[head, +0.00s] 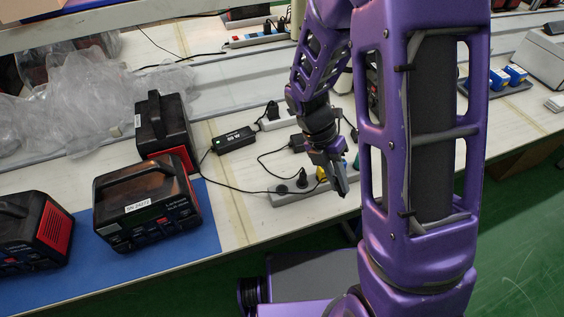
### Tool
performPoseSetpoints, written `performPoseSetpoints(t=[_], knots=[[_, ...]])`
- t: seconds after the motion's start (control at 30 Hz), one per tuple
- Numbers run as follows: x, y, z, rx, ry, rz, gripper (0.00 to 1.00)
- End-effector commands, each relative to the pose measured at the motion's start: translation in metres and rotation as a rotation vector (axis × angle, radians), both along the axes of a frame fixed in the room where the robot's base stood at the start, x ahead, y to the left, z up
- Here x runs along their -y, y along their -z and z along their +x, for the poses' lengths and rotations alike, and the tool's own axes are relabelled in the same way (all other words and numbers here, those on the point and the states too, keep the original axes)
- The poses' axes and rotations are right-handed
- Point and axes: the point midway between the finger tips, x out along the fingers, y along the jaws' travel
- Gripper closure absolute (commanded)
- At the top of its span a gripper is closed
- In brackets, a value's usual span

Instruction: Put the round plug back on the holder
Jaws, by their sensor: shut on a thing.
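My gripper (341,187) points down in the middle of the head view, over the front edge of a grey strip-shaped holder (285,199). Its jaws are shut on the round plug, which is small and dark and hard to tell apart from the fingers. On the holder, a black plug (302,181) stands upright to the left of my gripper, with a dark round spot near the left end. A yellow piece (321,173) shows just left of the gripper. My gripper and arm hide the right part of the holder.
Black power units (148,204) with handles stand at left, partly on a blue mat (206,240). A black adapter (234,140) and thin cables lie behind the holder. Blue-topped items (514,75) sit at far right. The white tabletop left of the holder is mostly clear.

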Motion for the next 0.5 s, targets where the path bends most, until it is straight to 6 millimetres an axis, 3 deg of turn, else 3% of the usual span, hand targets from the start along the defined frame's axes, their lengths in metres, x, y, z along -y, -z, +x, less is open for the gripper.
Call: performPoseSetpoints(t=[0.1, 0.23, 0.33, 0.5], knots=[[-0.043, -0.003, 0.000, 0.145, 0.249, 0.140, 1.00], [-0.090, -0.019, 0.012, 0.285, 0.447, 0.225, 1.00], [-0.111, -0.032, 0.021, 0.348, 0.533, 0.252, 1.00], [-0.126, -0.044, 0.030, 0.394, 0.596, 0.263, 1.00]])
